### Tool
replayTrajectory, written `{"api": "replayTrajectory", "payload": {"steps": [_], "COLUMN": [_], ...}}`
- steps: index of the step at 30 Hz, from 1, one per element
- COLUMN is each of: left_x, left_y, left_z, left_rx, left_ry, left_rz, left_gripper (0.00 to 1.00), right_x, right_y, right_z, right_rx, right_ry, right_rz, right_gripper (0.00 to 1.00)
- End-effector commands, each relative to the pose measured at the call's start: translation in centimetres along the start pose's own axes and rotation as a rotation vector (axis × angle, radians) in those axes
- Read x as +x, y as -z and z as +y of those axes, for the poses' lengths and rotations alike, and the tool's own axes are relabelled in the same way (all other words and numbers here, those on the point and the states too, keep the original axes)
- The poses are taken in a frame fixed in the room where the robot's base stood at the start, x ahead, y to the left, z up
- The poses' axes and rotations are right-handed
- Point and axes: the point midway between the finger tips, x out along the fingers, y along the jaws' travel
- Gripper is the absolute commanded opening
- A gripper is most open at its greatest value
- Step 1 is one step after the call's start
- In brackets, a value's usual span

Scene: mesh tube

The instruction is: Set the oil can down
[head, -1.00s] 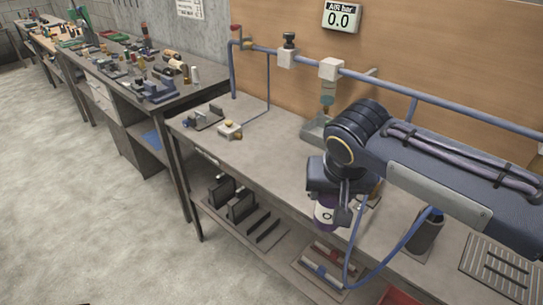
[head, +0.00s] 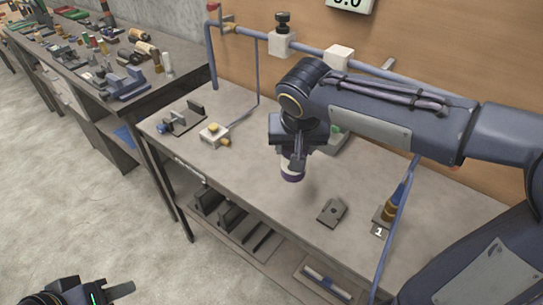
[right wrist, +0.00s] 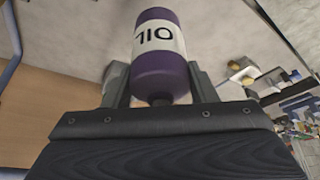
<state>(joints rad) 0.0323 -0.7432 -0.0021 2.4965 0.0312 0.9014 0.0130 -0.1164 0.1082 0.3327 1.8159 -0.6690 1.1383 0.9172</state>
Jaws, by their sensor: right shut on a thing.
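The oil can (head: 292,168) is purple with a white label and sits below my right gripper (head: 296,152), over the middle of the bench. The word OIL reads upside down there. My left gripper (head: 104,293) is at the bottom left over the floor, away from the can and partly cut off, so its opening cannot be judged.
The workbench (head: 255,187) has bare top around the can. A small dark plate (head: 332,211) lies at right front, near a brown bottle with a blue tip (head: 391,209) and a tag marked 1 (head: 379,231). A valve block (head: 214,135) stands left; blue pipes run behind.

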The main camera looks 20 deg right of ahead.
Motion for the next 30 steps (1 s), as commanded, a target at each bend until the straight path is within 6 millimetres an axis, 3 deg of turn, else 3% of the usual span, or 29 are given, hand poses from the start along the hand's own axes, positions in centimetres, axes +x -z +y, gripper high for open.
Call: {"api": "replayTrajectory", "payload": {"steps": [4,9,12,20,25,30], "left_x": [-0.9,-1.1,-1.2,-1.4,-1.3,-1.3], "left_y": [0.4,0.5,0.6,0.7,0.7,0.7], "left_z": [0.4,0.5,0.6,0.6,0.6,0.6], "left_rx": [0.0,0.0,0.0,0.0,0.0,0.0], "left_ry": [0.0,0.0,0.0,0.0,0.0,0.0], "left_rz": [0.0,0.0,0.0,0.0,0.0,0.0], "left_gripper": [0.36,0.36,0.36,0.36,0.36,0.36], "right_x": [2.6,6.5,7.9,9.8,12.1,12.4], "right_y": [2.2,2.9,3.2,3.6,2.5,2.4], "right_z": [-2.3,-3.6,-4.2,-5.0,-4.8,-4.8], "right_rx": [-0.003,-0.002,-0.001,-0.001,0.001,0.001], "right_ry": [0.001,-0.001,0.001,0.001,-0.001,0.001], "right_rz": [-0.005,-0.005,-0.002,-0.001,-0.001,0.002], "right_gripper": [0.22,0.22,0.22,0.22,0.22,0.22]}}
